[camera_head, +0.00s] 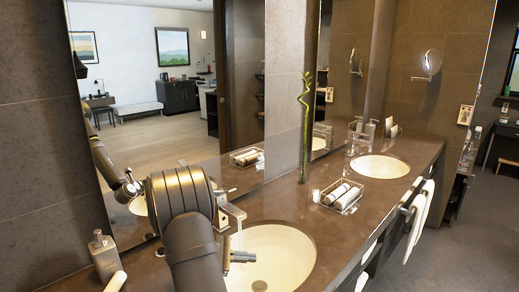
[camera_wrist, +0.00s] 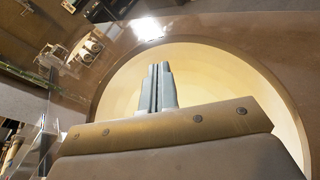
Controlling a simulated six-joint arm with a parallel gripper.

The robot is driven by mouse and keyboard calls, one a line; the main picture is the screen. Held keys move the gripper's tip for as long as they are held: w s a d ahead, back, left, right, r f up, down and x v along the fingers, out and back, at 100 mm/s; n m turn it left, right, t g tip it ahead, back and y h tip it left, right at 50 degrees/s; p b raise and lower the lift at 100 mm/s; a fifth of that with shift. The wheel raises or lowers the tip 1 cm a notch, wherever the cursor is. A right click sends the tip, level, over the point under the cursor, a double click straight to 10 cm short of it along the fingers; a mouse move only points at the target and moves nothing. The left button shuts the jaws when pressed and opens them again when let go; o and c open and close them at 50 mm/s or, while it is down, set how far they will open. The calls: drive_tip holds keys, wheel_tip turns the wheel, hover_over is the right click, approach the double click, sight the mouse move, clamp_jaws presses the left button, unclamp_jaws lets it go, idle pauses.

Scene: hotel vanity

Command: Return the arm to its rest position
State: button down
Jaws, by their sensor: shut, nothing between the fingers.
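My gripper shows in the wrist view (camera_wrist: 157,88), its two fingers side by side and shut with nothing between them. It is over the near washbasin, whose cream bowl (camera_wrist: 205,65) fills the area behind the fingers. In the head view my arm comes in from the bottom and bends over the left side of the near basin (camera_head: 285,262). The gripper end (camera_head: 243,257) points right over that basin, in front of the tap. My arm hides part of the basin's left side and the counter behind it.
The tap (camera_head: 232,212) stands close to my gripper. A soap dispenser (camera_head: 103,254) and a white roll (camera_head: 116,282) are at the left. A mirror backs the counter (camera_head: 400,207).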

drive_tip(key=s+d+f+m+g+y, duration=0.2)
drive_tip(key=s+m+g+y, duration=0.2)
drive_tip(key=s, duration=0.5)
drive_tip(key=shift+f+m+g+y, duration=0.15)
drive_tip(key=shift+m+g+y, duration=0.25)
drive_tip(key=shift+m+g, duration=1)
